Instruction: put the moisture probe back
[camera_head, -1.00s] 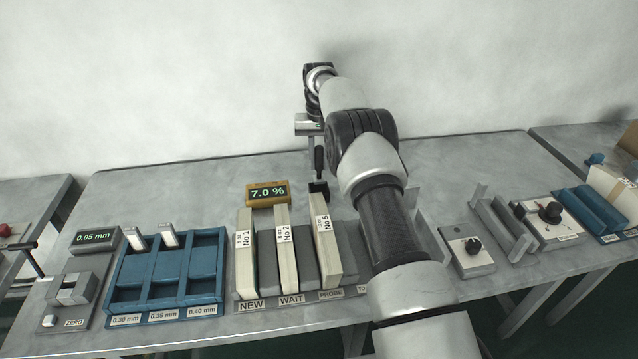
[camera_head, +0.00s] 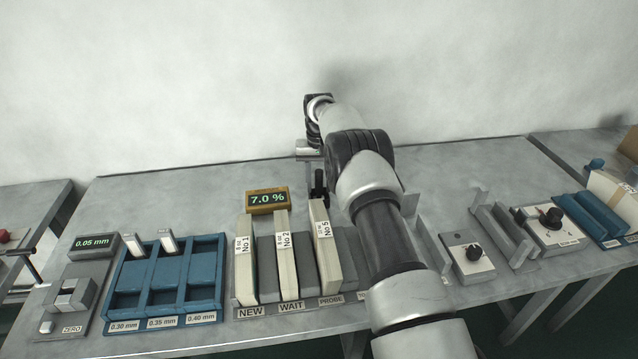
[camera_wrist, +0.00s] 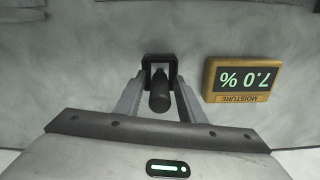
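The moisture probe shows as a dark upright handle (camera_head: 319,182) behind the blocks, just right of the moisture meter. In the wrist view its rounded dark end (camera_wrist: 159,98) points toward the camera, between the two grey fingers of my gripper (camera_wrist: 159,78). The fingers close in on the handle from both sides; their contact is partly hidden by dark parts. A black U-shaped holder (camera_wrist: 160,58) is right at the probe's far end. I cannot tell whether the probe is fully seated in it. The yellow moisture meter (camera_head: 267,200) reads 7.0 %.
Labelled paper blocks No 1 (camera_head: 244,258), No 2 (camera_head: 284,250) and No 5 (camera_head: 324,245) stand in a grey rack in front of the probe. A blue tray (camera_head: 205,270) is to the left. The table behind the meter is clear.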

